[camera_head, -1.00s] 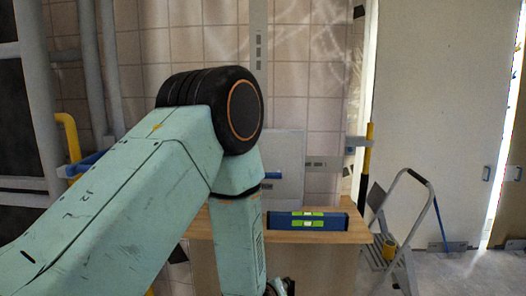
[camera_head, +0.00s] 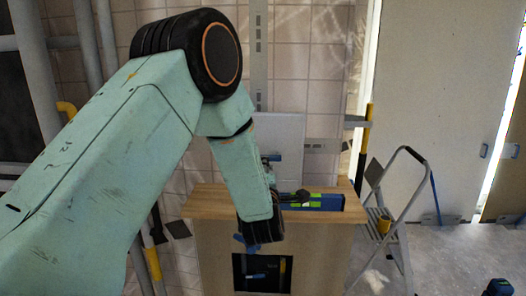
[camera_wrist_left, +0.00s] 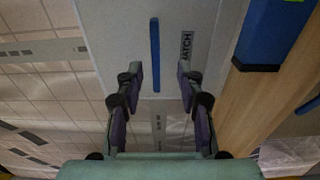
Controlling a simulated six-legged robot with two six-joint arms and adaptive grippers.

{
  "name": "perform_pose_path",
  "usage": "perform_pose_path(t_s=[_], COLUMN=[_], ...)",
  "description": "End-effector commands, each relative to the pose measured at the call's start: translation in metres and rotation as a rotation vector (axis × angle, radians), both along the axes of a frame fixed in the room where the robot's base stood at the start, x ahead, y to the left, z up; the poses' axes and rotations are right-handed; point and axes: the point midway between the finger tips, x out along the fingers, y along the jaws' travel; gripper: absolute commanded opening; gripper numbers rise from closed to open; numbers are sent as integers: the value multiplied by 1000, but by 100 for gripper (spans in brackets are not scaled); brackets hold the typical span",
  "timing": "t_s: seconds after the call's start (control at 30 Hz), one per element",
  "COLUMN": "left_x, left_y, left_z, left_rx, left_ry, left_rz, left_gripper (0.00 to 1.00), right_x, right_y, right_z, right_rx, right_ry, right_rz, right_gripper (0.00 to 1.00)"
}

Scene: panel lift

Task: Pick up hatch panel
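The hatch panel (camera_head: 287,132) is a pale grey sheet standing upright against the tiled wall at the back of a wooden worktop. It has a blue bar handle (camera_wrist_left: 155,54) and dark "HATCH" lettering in the left wrist view. My left gripper (camera_wrist_left: 161,76) is open, with its two fingers apart on either side of the handle's line and nothing between them. It appears short of the panel. In the head view my left arm hides part of the panel and worktop, and the fingers show only partly. My right gripper is not in view.
A blue spirit level (camera_head: 328,202) lies on the wooden worktop (camera_head: 207,203), close to my left gripper. A dark square opening (camera_head: 241,274) is in the cabinet front below. A stepladder (camera_head: 399,210) stands at right. Grey pipes (camera_head: 82,60) run at left.

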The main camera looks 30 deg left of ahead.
Motion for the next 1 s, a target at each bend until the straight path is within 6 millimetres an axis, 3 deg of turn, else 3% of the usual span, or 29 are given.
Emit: perform_pose_path(t_s=[0.4, 0.73, 1.0], left_x=[39, 43, 43], left_y=[32, 35, 35], left_z=[8, 7, 7], left_rx=[2, 1, 2], left_ry=[1, 3, 2], left_rz=[0, -1, -1], left_gripper=[38, 38, 16], right_x=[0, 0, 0], right_y=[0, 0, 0], right_z=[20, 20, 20], right_rx=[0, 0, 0], right_ry=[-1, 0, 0], right_rz=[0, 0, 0], right_gripper=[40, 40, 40])
